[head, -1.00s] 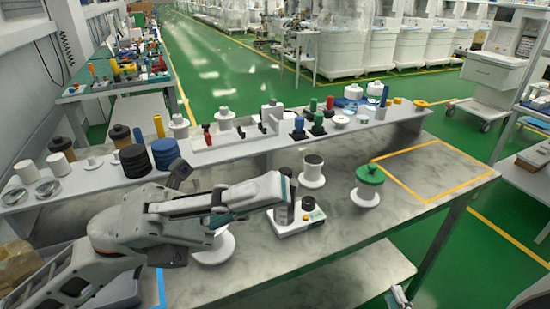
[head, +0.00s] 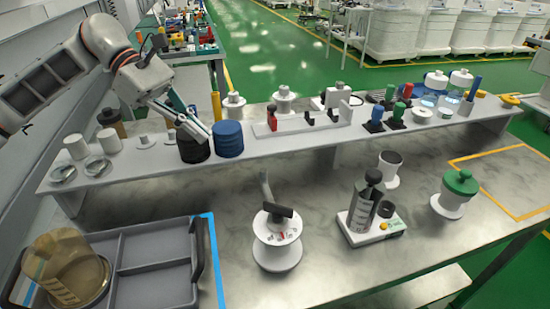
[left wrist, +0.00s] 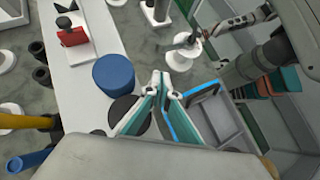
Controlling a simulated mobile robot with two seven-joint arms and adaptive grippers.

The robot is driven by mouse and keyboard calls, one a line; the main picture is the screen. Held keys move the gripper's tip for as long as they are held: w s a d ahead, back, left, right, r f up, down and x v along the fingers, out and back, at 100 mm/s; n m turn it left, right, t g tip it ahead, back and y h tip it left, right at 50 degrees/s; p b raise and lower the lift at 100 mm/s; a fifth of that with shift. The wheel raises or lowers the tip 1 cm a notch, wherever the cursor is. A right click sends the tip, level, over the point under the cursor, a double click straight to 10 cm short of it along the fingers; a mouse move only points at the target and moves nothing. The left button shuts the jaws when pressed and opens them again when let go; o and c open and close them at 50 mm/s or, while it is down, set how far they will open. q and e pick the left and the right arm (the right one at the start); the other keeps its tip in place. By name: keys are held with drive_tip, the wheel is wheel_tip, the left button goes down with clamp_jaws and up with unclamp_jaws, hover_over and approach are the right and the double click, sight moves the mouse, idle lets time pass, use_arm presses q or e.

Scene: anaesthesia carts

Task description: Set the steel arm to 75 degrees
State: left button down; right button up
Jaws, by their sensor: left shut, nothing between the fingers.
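A white stand with a round dial (head: 277,228) is on the table, with a steel arm (head: 265,188) rising from it, tilted slightly left of upright, and a dark crosspiece at its foot. The dial marks are too small to read. The stand also shows at the top of the left wrist view (left wrist: 180,58). My left gripper (head: 205,140) is shut and empty over the shelf by the black and blue discs, well left of and behind the stand. Its fingertips show in the left wrist view (left wrist: 166,84). A jointed shape (left wrist: 235,25) at upper right there looks like my right gripper; its fingers are unclear.
A grey tray (head: 150,262) with an amber container (head: 65,265) lies at front left. A device with a dark bottle (head: 362,205) and a green-lidded spool (head: 455,193) stand to the right. The raised shelf (head: 285,140) runs behind. Table around the stand is clear.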

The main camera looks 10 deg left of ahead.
use_arm(q)
drive_tip(key=shift+w+a+f, duration=0.1)
drive_tip(key=shift+w+a, duration=0.25)
drive_tip(key=shift+a, duration=0.2)
drive_tip(key=shift+d+f, duration=0.1)
drive_tip(key=shift+f, duration=0.1)
drive_tip(key=d+r+x, duration=0.1)
drive_tip(key=r+x, duration=0.1)
drive_tip(key=x, duration=1)
drive_tip(key=shift+d+p, duration=0.35)
drive_tip(key=shift+d, duration=0.1)
use_arm(e)
drive_tip(key=shift+d, duration=0.1)
use_arm(q)
drive_tip(key=shift+f, duration=0.15)
